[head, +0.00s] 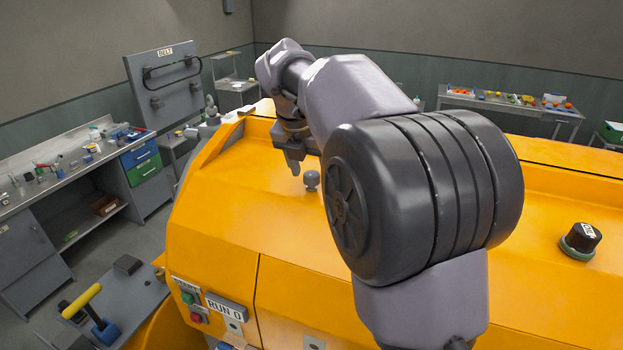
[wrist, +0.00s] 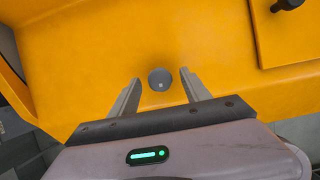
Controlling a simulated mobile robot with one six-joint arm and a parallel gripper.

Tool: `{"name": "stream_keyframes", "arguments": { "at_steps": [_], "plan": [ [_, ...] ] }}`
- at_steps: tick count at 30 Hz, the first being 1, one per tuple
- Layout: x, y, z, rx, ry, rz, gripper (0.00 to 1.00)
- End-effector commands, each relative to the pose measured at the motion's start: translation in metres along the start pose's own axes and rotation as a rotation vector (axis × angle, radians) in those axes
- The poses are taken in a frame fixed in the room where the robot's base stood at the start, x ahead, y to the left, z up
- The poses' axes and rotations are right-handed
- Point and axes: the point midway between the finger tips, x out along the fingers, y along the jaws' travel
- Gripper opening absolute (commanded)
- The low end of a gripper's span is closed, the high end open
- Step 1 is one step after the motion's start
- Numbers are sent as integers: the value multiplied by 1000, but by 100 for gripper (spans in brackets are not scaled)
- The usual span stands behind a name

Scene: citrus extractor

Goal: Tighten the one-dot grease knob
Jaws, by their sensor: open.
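A small grey knob (wrist: 161,79) stands on the yellow machine cover. In the wrist view it lies just beyond and between the tips of my gripper (wrist: 160,86), which is open with clear space on both sides of the knob. A small pale mark shows on its top; I cannot make out a dot count. Part of the gripper is hidden behind my arm.
The yellow machine (head: 250,220) fills the middle. A black-capped knob (head: 581,240) stands on its right part. A panel with green and red buttons (head: 193,307) and a yellow-handled tool (head: 88,303) are at lower left. Benches (head: 42,195) line the left side.

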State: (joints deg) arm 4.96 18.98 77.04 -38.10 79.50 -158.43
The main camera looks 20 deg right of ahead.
Motion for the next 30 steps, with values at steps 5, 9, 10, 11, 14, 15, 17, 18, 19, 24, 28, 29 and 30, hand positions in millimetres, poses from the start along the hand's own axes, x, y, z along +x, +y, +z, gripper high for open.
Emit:
{"name": "stream_keyframes", "arguments": {
  "at_steps": [5, 9, 10, 11, 14, 15, 17, 18, 19, 24, 28, 29, 30],
  "plan": [
    [19, 0, 0, 0, 1, 0, 55],
    [23, 0, 0, 1, 0, 1, 55],
    [23, 0, 0, 1, -1, 1, 55],
    [23, 0, 0, 1, -1, 1, 55],
    [23, 0, 0, 1, -1, 1, 55],
    [23, 0, 0, 1, -1, 1, 54],
    [23, 0, 0, 1, -1, 1, 42],
    [23, 0, 0, 1, -1, 1, 34],
    [23, 0, 0, 1, -1, 1, 28],
    [23, 0, 0, 1, -1, 1, 0],
    [22, 0, 0, 4, -1, -1, 0],
    [22, 0, 1, 7, -1, -2, 0],
    [22, 0, 1, 13, -1, -5, 0]
  ]
}}
